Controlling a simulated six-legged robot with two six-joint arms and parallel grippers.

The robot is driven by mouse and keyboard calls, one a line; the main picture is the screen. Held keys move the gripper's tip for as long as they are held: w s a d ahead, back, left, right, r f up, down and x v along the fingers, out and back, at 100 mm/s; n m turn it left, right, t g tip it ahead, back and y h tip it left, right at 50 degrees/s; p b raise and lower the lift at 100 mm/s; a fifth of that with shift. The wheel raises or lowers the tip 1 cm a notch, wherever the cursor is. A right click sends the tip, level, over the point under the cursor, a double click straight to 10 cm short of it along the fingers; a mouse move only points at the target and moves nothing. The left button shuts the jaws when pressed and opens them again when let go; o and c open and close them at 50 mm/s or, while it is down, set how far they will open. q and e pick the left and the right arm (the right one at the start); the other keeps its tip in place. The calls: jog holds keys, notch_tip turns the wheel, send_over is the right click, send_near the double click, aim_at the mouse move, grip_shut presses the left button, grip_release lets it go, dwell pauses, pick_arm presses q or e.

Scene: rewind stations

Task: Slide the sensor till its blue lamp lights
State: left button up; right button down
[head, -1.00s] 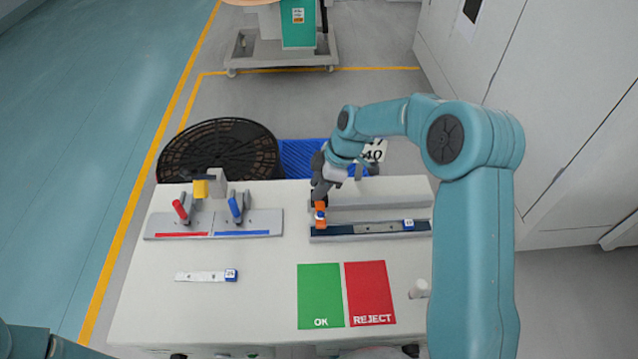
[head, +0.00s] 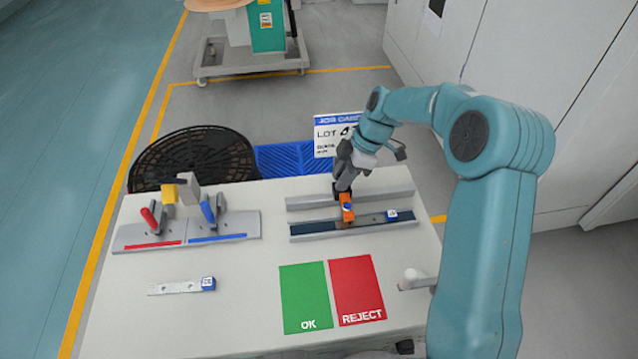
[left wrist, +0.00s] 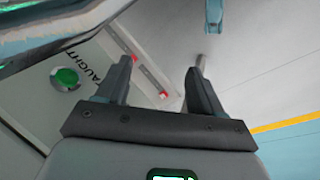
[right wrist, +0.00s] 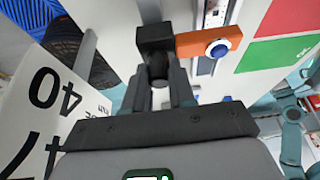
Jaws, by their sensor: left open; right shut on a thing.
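The sensor is an orange block (head: 347,208) with a black end, sitting over the dark strip of the rail (head: 310,231) left of its middle. In the right wrist view the orange block (right wrist: 195,44) carries a round lamp (right wrist: 218,49) that shows bright blue with a pale ring. A blue spot also shows on it in the head view. My right gripper (right wrist: 166,72) is shut on the sensor's black end (right wrist: 154,40). My left gripper (left wrist: 158,78) is open and empty, away from the sensor; the head view does not show it.
A blue-tagged marker (head: 391,215) sits on the rail to the right. A fixture with red and blue levers (head: 208,209) stands at left. Green OK (head: 303,290) and red REJECT (head: 356,285) patches lie in front. A job card (head: 330,135) stands behind the table.

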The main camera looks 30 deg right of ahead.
jog(key=shift+s+d, duration=0.2)
jog(key=shift+d, duration=0.15)
jog(key=c, duration=1.2)
grip_release()
jog(key=v, duration=1.6)
jog(key=shift+d+r, duration=0.1)
jog(key=shift+r, duration=0.05)
